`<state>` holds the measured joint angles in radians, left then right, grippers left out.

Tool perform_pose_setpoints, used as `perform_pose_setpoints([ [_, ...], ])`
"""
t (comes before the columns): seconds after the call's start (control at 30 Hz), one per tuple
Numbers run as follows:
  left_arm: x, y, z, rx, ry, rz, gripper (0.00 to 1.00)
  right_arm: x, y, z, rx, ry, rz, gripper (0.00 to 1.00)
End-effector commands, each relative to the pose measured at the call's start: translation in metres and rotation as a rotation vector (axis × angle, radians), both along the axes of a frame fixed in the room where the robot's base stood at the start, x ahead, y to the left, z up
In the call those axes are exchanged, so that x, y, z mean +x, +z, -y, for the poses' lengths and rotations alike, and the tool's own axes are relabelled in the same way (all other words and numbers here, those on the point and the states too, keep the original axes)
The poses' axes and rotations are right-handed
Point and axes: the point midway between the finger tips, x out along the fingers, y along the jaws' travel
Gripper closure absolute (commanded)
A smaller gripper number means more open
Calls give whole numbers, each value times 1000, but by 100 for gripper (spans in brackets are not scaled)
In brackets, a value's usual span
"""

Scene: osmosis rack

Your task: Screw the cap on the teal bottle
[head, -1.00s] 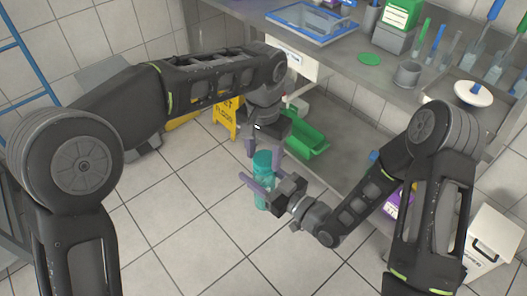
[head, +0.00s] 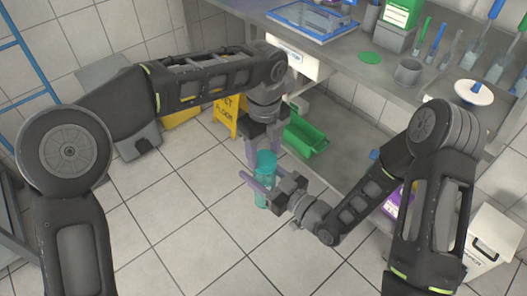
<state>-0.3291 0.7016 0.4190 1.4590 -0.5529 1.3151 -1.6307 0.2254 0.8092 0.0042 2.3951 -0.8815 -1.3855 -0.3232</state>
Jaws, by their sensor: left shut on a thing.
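The teal bottle (head: 263,198) is upright in front of me, above the tiled floor, between my two grippers. My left gripper (head: 265,160) comes down from above, its purple fingers on either side of the bottle's top. It is shut there; the cap is hard to tell apart from the teal top. My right gripper (head: 257,183) reaches in from the right at the bottle's side. One purple finger crosses in front of the bottle. Its other finger is largely hidden, so its grip is unclear.
A grey bench on the right holds a blue-rimmed tray (head: 312,22), a grey cup (head: 408,71) and several brushes. A green bin (head: 304,138) sits on the shelf below. A yellow floor sign (head: 228,117) stands behind my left gripper. The floor in front is clear.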

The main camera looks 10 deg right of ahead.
Motion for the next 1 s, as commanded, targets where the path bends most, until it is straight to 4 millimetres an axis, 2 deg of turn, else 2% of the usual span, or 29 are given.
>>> perform_pose_setpoints([
  [0.2,1,-1,2,-3,-621,0,83,-1,0,-1,-1,2,-1,100],
  [0.4,0,0,4,-3,-1121,1,83,-1,0,-1,-1,2,-1,100],
  [0.53,0,0,5,-2,-1263,1,83,-1,0,-1,-1,2,-1,100],
  [0.8,0,0,5,-1,-1279,2,83,-1,0,-1,-1,2,-1,100],
  [0.83,0,0,5,-1,-1279,2,45,-1,0,-1,-1,2,-1,100],
  [1.0,-1,0,5,-2,-1278,1,31,-1,0,-1,-1,2,-1,100],
])
